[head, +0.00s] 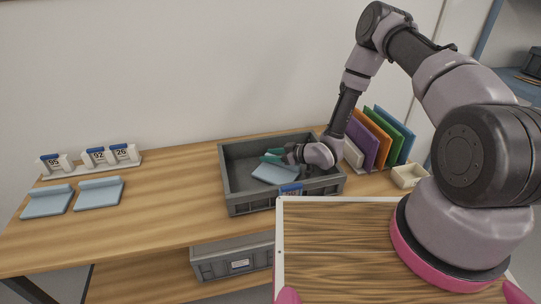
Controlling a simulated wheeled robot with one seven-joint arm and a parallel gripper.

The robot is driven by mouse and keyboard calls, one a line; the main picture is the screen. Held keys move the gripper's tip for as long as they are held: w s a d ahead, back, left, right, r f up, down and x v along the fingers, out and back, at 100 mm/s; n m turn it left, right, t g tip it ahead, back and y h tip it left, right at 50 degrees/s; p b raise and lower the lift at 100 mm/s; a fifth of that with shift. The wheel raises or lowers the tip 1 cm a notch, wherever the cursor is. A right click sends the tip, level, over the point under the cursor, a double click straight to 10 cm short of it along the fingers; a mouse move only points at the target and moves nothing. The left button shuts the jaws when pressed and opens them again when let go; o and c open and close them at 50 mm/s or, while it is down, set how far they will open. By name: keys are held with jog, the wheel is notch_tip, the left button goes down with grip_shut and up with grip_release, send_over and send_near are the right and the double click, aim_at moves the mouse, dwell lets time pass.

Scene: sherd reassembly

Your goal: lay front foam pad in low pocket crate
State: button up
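A light blue foam pad (274,174) lies inside the grey crate (243,203) on the wooden table, near its front side. My gripper (270,157) reaches into the crate from the right, with teal fingers just above and behind that pad. Whether the fingers touch or grip the pad is too small to tell. Two more light blue foam pads, one at far left (46,206) and one beside it (99,197), lie flat on the table, each with a raised back edge. The crate's floor beneath the pad is partly hidden.
Coloured folders (377,138) stand in a rack right of the crate, near a small cream box (408,176). Another grey crate (222,265) sits below the tabletop. The table's middle left is clear.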

jog(key=shift+r, duration=0.15)
jog(key=v, duration=0.6)
jog(key=shift+d, duration=0.2)
jog(key=shift+s+d+r, duration=0.25)
jog(key=shift+s+d, duration=0.1)
jog(key=shift+d, duration=0.1)
